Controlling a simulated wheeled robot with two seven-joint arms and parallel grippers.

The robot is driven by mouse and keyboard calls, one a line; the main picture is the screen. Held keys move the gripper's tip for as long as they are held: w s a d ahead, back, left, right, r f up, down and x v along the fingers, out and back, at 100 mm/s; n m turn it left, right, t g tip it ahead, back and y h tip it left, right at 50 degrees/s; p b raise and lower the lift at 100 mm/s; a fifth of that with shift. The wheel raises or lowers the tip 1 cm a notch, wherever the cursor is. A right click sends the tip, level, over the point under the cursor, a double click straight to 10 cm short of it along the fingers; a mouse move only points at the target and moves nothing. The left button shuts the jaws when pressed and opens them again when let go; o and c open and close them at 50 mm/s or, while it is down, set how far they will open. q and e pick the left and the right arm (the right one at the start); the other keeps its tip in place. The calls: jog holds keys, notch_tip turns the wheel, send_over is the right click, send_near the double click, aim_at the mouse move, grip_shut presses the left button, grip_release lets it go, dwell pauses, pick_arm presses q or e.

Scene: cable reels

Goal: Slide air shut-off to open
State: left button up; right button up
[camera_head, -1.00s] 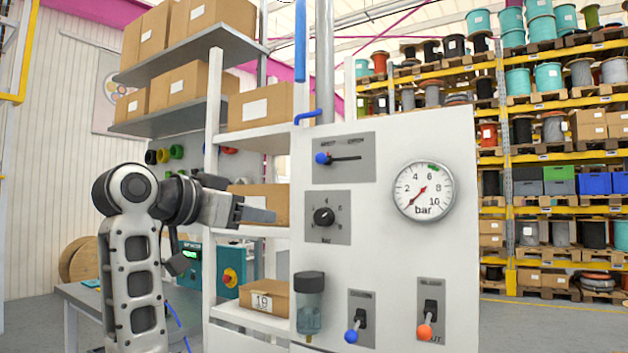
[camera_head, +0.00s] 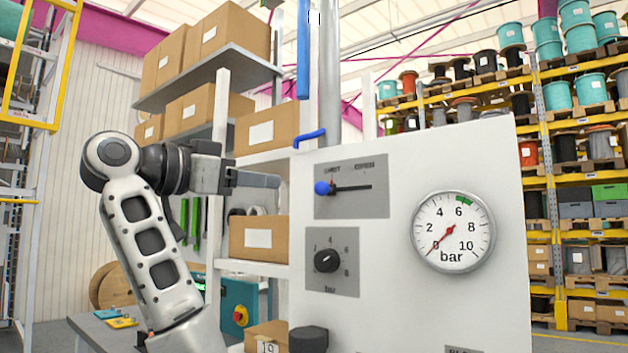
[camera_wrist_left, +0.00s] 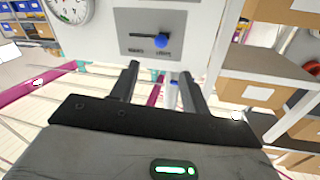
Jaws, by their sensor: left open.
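The air shut-off is a slide with a blue knob (camera_head: 322,188) on a grey plate (camera_head: 352,205) at the upper left of the white panel (camera_head: 400,290). The knob sits at the left end of its dark horizontal slot. My left gripper (camera_head: 278,181) is left of the plate at about the knob's height, apart from it. In the left wrist view the blue knob (camera_wrist_left: 160,43) shows beyond my open, empty left fingers (camera_wrist_left: 160,75), and the picture is upside down. My right gripper is not in view.
A pressure gauge (camera_head: 453,232) on the panel has its needle near zero. A black regulator knob (camera_head: 327,260) is below the slide. White shelves with cardboard boxes (camera_head: 267,130) stand behind my left gripper. A blue pipe (camera_head: 303,50) runs above the panel.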

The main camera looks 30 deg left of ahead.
aim_at(316, 187)
pick_arm(q)
jog(key=p+x, duration=0.3)
jog(key=x, duration=0.9)
jog(key=shift+a+f, duration=0.1)
jog(key=shift+f, duration=0.05)
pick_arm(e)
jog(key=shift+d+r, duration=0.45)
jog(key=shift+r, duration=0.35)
